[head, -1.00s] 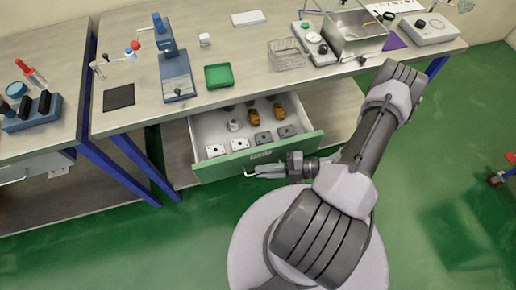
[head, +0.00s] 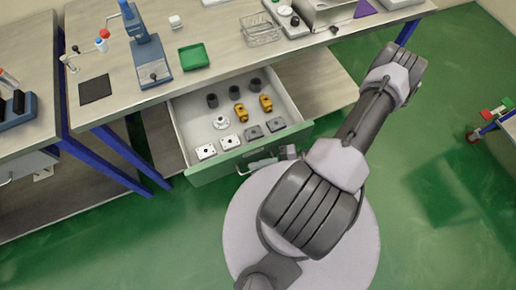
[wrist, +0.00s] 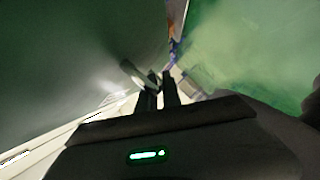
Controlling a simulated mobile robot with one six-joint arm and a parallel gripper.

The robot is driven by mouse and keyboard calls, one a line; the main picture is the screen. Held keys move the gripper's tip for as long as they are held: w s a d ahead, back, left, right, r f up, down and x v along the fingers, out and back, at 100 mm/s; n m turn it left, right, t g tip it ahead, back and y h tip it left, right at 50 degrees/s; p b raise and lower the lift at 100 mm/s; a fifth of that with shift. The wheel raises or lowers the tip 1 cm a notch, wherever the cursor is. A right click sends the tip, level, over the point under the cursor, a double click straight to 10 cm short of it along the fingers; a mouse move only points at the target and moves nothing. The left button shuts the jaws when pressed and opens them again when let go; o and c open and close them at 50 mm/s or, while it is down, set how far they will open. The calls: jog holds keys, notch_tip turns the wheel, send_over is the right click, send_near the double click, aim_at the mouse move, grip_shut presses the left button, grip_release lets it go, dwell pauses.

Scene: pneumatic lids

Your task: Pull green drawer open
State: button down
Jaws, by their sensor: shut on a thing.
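The green-fronted drawer (head: 208,172) is pulled out from under the workbench in the head view, with its inside in plain sight. Its handle (head: 243,171) is on the middle of the front face, partly hidden by my gripper. My gripper (head: 262,164) is at the drawer front and is shut on the handle. In the wrist view the two dark fingertips (wrist: 159,92) are close together by the pale handle (wrist: 134,74). The exact contact is small and dim there.
The drawer holds dark cylinders (head: 212,100), yellow parts (head: 241,113), a white round part (head: 220,122) and several flat plates (head: 206,151). A green tray (head: 194,57) and a blue stand (head: 148,55) are on the bench (head: 120,118). Blue legs (head: 118,155) stand left of the drawer.

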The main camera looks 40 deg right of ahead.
jog(key=c, duration=1.8)
grip_release()
jog(key=p+v, duration=0.2)
jog(key=v, duration=1.5)
jog(key=shift+d, duration=0.25)
jog(key=shift+r, duration=0.15)
